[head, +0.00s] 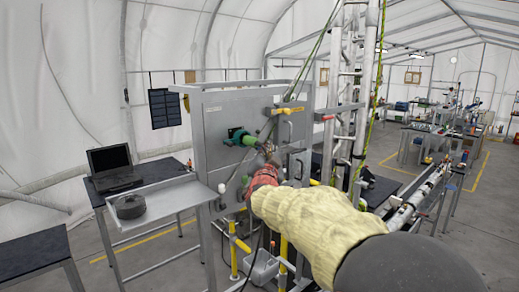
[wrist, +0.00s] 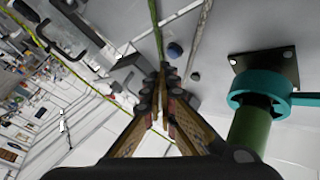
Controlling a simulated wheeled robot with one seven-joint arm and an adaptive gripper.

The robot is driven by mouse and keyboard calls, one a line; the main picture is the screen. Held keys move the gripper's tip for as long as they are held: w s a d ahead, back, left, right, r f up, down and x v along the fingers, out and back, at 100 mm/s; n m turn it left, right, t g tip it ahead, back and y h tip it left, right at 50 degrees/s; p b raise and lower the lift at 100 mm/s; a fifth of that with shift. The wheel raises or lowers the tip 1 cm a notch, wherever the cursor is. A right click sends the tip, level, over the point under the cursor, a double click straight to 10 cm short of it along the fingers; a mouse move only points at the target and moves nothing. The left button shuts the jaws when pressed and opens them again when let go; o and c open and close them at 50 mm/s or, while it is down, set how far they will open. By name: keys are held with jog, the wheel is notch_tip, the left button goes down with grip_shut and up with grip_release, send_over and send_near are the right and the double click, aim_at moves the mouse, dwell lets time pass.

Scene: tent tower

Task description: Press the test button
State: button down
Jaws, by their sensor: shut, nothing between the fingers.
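My gripper (wrist: 164,76) is shut and empty, with its fingertips together in front of the grey panel (wrist: 215,35). A small round dark-blue knob or button (wrist: 175,50) shows on the panel just beyond the fingertips; I cannot tell if it is the test button. A gap seems to remain between it and the tips. In the head view, my gripper (head: 267,163) is in front of the lower right part of the panel (head: 222,105), and my arm hides what lies behind it. No label reading "test" is legible.
A green fitting (head: 240,137) sticks out of the panel left of my gripper; its teal collar (wrist: 262,98) is close at right in the wrist view. A tray table (head: 160,199) and laptop (head: 113,167) stand at left.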

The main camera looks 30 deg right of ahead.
jog(key=shift+w, duration=0.45)
jog(key=shift+w+a, duration=0.1)
jog(key=shift+w, duration=0.2)
dwell(0.8)
jog(key=shift+s, duration=0.1)
jog(key=shift+s+b, duration=0.65)
jog(key=shift+b, duration=0.15)
jog(key=s+b, duration=0.2)
jog(key=s, duration=0.1)
jog(key=s+d+b, duration=0.1)
jog(key=s, duration=0.1)
dwell(0.4)
